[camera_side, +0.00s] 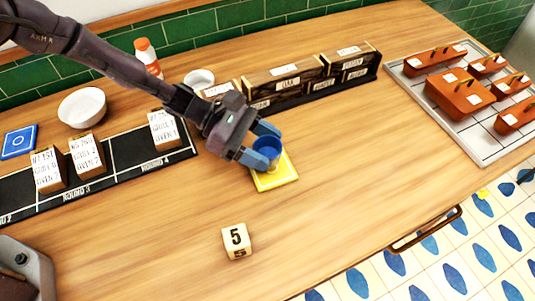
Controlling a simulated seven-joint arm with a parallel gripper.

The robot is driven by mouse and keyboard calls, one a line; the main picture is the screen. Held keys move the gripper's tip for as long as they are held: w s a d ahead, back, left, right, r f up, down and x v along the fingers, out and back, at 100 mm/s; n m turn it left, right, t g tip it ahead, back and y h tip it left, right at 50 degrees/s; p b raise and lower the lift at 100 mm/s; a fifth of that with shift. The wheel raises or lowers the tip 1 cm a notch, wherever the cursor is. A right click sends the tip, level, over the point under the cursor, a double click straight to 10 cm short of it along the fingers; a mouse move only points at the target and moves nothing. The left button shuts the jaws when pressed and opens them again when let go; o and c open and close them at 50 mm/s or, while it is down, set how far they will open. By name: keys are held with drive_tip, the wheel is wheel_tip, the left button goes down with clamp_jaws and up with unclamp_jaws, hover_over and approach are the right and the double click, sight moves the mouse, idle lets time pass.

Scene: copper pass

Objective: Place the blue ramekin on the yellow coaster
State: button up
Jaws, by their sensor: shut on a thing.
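The blue ramekin (267,147) is between the fingers of my gripper (264,153), which is shut on it. The ramekin is over the yellow coaster (281,181), toward its back part. I cannot tell whether its base touches the coaster, as the fingers hide part of it. The yellow coaster lies flat on the wooden counter near the middle of the view.
A number block (237,241) stands in front of the coaster. A black tray (120,166) with label cards lies left, and a blue coaster (19,141) and white bowl (82,107) behind it. Wooden label boxes (283,82) stand behind; copper pans (459,95) rest right.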

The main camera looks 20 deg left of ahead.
sight(258, 150)
drive_tip(key=shift+w+d+f, duration=0.25)
drive_tip(key=shift+f, duration=0.2)
drive_tip(key=shift+w+f, duration=0.1)
drive_tip(key=shift+f, duration=1.45)
drive_tip(key=shift+f, duration=0.1)
drive_tip(key=o, duration=0.9)
drive_tip(key=v, duration=0.5)
drive_tip(key=shift+a+r, duration=0.15)
drive_tip(key=shift+r, duration=0.25)
wheel_tip(258, 150, up, 6)
drive_tip(key=shift+r, duration=0.15)
